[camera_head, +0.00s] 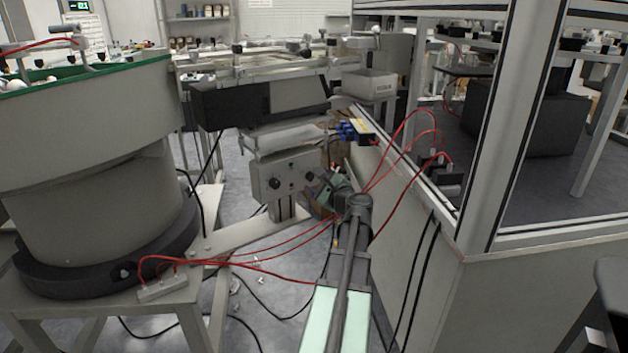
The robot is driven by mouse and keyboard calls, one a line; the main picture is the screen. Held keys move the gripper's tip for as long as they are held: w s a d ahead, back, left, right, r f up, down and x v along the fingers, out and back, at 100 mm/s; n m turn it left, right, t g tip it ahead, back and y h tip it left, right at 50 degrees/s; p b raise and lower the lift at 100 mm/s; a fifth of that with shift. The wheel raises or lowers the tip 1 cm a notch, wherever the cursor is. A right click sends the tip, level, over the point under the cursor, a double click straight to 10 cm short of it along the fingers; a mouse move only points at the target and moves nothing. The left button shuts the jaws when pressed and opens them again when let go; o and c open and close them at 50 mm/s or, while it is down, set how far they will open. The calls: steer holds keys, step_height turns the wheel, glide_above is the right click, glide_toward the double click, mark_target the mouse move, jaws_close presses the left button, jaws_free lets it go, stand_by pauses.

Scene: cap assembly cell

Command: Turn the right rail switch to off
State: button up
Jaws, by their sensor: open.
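A grey control box (262,190) stands on a post in the middle of the head camera view, with two black rotary knobs on its front. The left knob (273,183) is in plain sight. The right knob (309,176), at the box's right side, is the right rail switch; its pointer direction is too small to read. My arm comes up from the bottom centre. My gripper (322,188) is open, close to the right knob and partly hidden by my own wrist. I cannot tell whether its fingers touch or surround the knob.
A large bowl feeder (85,150) stands at the left. Red hoses (405,140) loop near my wrist. A framed glass enclosure (482,130) closes off the right. Grey floor (250,285) shows below.

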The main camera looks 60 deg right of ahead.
steer(key=shift+x, duration=0.95)
steer(key=shift+c, duration=0.3)
steer(key=c, duration=0.9)
steer(key=shift+o, duration=0.2)
steer(key=shift+n, duration=0.4)
steer(key=n, duration=0.4)
steer(key=shift+n, duration=2)
